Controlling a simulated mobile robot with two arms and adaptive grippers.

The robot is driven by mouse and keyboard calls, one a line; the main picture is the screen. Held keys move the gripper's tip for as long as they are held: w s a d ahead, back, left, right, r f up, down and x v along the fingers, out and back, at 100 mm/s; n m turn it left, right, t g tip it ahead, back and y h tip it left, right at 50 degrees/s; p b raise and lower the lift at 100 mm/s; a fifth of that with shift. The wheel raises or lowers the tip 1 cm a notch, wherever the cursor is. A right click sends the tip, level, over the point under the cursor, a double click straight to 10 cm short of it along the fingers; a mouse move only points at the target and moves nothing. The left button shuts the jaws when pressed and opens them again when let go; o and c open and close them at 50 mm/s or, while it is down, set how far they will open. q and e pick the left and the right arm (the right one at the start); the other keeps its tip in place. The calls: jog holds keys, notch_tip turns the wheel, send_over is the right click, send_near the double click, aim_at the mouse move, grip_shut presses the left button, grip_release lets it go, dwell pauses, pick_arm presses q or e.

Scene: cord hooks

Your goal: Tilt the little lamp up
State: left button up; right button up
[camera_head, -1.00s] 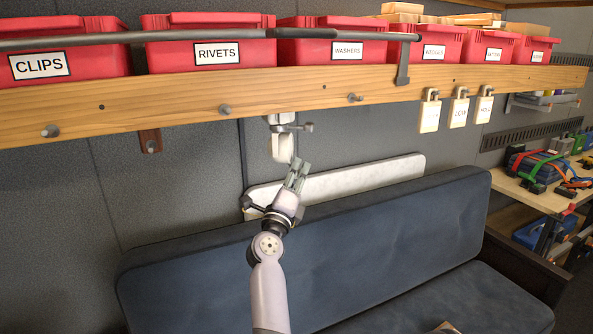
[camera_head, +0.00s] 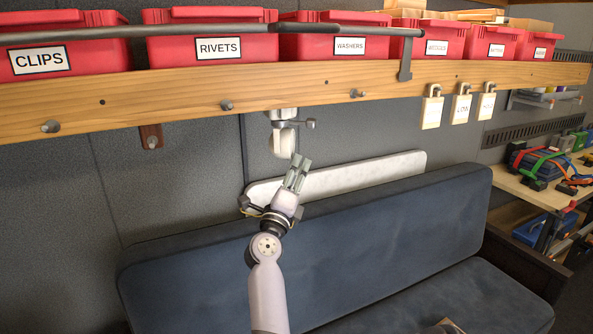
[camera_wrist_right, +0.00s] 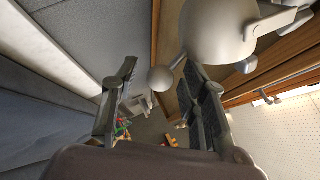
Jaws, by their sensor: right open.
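The little lamp (camera_head: 284,140) is pale grey-white and hangs under the wooden shelf, with a short arm sticking out to its right. Its lower end points down. My right gripper (camera_head: 299,160) is just below and to the right of the lamp in the head view, fingers open and pointing up. In the right wrist view the rounded lamp head (camera_wrist_right: 218,30) is at the top, beside the right-hand finger. A small round knob (camera_wrist_right: 160,78) shows in the gap between the open fingers (camera_wrist_right: 158,75); I cannot tell whether it touches either. My left gripper is out of view.
The wooden shelf (camera_head: 200,97) with red bins (camera_head: 210,40) runs above the lamp. Several tan padlocks (camera_head: 461,108) hang from it at right. A white padded strip (camera_head: 350,177) and a dark blue sofa (camera_head: 400,230) lie behind and below my right arm.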

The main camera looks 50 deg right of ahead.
jog(key=v, duration=0.6)
jog(key=shift+a, duration=0.25)
jog(key=shift+f, duration=0.1)
